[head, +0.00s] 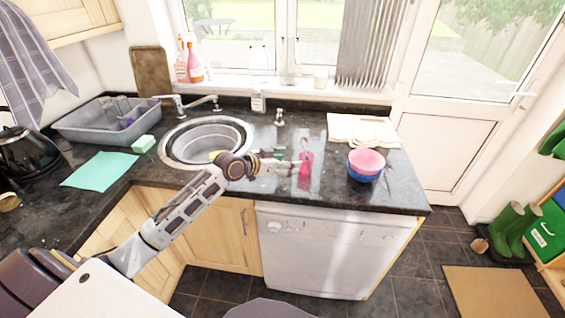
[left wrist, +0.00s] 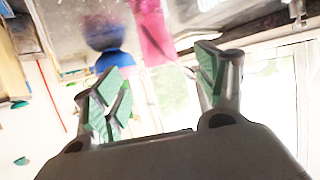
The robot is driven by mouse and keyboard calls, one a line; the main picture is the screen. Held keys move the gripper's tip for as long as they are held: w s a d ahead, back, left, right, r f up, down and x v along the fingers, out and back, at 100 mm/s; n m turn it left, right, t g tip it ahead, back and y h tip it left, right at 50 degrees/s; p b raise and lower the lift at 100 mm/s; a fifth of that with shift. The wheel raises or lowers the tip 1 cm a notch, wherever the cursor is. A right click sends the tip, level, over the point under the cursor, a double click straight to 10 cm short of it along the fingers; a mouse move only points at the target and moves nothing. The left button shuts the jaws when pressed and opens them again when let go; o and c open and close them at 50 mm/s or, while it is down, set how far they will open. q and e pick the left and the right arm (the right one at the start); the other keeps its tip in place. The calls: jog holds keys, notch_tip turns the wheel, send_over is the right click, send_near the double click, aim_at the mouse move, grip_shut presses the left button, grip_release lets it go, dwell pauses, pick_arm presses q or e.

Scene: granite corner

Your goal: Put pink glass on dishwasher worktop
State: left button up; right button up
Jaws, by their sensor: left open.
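The pink glass (head: 306,168) stands upright on the dark granite worktop (head: 395,197) above the white dishwasher (head: 325,250). Something thin shows at its top, too small to make out. My left gripper (head: 283,160) is open and empty, just left of the glass at about its height. In the left wrist view, which is upside down, the pink glass (left wrist: 152,32) lies beyond the spread green-padded fingers (left wrist: 163,85), in line with the gap between them. The glass appears apart from the fingers.
A pink bowl (head: 367,161) sits on a blue bowl (head: 361,176) right of the glass. A folded cloth or board (head: 357,128) lies behind. The round sink (head: 180,150) is left, with a tap (head: 190,102) behind it. Bare worktop shows around the glass.

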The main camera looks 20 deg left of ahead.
jog(key=shift+d, duration=0.85)
jog(key=shift+a, duration=0.2)
